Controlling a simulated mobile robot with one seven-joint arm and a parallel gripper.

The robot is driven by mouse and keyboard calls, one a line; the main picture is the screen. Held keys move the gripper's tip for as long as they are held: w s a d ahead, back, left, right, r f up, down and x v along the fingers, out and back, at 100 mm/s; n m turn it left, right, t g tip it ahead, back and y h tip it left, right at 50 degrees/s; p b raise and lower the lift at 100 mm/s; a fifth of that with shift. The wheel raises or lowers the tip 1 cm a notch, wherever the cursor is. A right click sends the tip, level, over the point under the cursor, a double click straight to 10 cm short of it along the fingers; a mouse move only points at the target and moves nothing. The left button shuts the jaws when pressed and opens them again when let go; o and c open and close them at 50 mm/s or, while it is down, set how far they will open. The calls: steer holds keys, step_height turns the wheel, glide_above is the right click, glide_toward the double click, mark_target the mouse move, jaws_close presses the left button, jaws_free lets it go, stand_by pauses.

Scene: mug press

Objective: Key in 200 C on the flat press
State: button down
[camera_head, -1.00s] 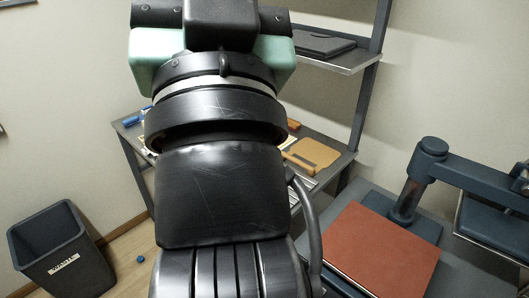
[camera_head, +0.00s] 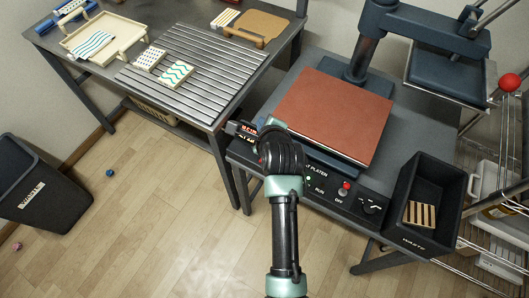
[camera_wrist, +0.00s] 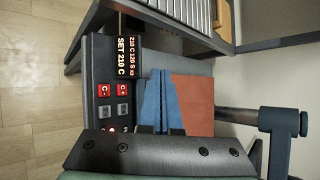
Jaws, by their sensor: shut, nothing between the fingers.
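The flat press has a red-brown pad (camera_head: 335,115) on its lower platen, and its upper platen (camera_head: 447,75) is swung aside to the right. Its control panel (camera_head: 330,195) runs along the front edge. In the wrist view the display (camera_wrist: 125,57) reads "SET 210 C", with a smaller line beginning "210 C 120 S". Red C- (camera_wrist: 103,90) and C+ (camera_wrist: 123,89) keys sit beside it, with grey keys below. My gripper (camera_wrist: 161,131) is shut and empty, over the press beside the keys; contact cannot be told. In the head view my wrist hides it and part of the panel.
A black waste box (camera_head: 412,215) holding a striped piece stands right of the panel. A slatted table (camera_head: 190,75) with trays and patterned tiles is at left. A waste bin (camera_head: 45,185) stands on the floor, and a wire rack (camera_head: 495,215) at far right.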

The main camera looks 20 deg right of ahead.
steer(key=f, duration=0.1)
steer(key=s+f+m, duration=0.1)
steer(key=f, duration=0.1)
steer(key=s+f+m+g, duration=0.1)
steer(key=shift+d+f, duration=0.15)
steer(key=shift+d, duration=0.05)
steer(key=shift+f, duration=0.1)
step_height(320, 180, down, 7)
steer(key=b, duration=0.8)
steer(key=shift+f+b, duration=0.3)
steer(key=shift+f, duration=0.5)
steer(key=shift+f, duration=0.15)
stand_by(0.9)
steer(key=shift+f, duration=0.25)
